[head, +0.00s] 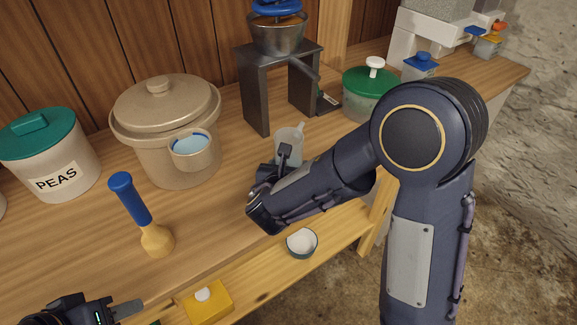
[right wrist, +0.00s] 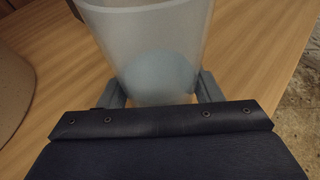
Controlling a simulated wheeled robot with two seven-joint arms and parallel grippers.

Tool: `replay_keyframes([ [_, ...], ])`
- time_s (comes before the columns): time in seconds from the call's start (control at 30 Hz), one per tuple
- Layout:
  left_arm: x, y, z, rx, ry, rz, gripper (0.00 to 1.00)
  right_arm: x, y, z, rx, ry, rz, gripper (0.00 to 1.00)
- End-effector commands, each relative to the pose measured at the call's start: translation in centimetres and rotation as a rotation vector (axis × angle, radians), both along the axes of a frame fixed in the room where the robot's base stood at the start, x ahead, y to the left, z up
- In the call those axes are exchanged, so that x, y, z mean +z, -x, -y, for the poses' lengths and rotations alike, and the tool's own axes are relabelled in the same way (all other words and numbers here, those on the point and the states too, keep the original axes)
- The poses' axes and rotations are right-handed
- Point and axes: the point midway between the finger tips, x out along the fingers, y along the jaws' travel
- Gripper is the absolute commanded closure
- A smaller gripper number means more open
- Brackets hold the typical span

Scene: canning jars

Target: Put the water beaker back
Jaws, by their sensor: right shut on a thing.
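The water beaker, a frosted translucent cup (head: 289,143), is at the middle of the bench in front of the metal stand. It appears roughly upright. In the right wrist view the beaker (right wrist: 155,50) fills the space between the two fingers, with a pale blue-grey round patch low in it. My right gripper (right wrist: 157,90) is shut on it; in the head view my wrist partly hides its lower part, so I cannot tell whether its base touches the wood. My left gripper (head: 125,312) is at the bottom left edge, partly cut off, with one grey finger showing.
A lidded tan crock (head: 165,110) with a small cup of bluish content (head: 191,150) at its front stands to the left. A PEAS jar (head: 50,155), blue-handled tool (head: 135,205), metal stand (head: 255,90) and green-lidded jar (head: 369,95) surround it. A small bowl (head: 301,243) and yellow box (head: 208,300) are in front.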

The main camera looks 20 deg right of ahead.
Motion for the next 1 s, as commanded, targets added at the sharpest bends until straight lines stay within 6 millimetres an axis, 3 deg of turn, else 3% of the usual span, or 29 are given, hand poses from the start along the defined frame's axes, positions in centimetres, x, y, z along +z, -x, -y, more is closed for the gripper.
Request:
replay_keyframes([
  [0.27,-0.5,0.0,0.0,0.000,0.000,0.000,0.64,-0.3,0.0,0.0,0.000,0.000,0.002,0.78],
  [0.3,-0.5,0.0,0.0,0.000,0.000,0.000,0.64,-0.4,0.0,0.0,0.000,0.000,0.001,0.40],
  [0.47,-0.3,0.0,0.0,0.000,0.000,0.000,0.64,-0.2,0.0,0.0,0.000,0.000,0.000,0.20],
  [0.83,0.4,0.0,0.0,0.000,0.000,0.000,0.64,0.5,0.0,0.0,0.000,0.000,0.000,0.20],
  [1.0,0.3,0.0,0.0,0.000,0.000,0.000,0.64,1.3,2.4,-1.2,0.005,-0.001,0.003,0.20],
])
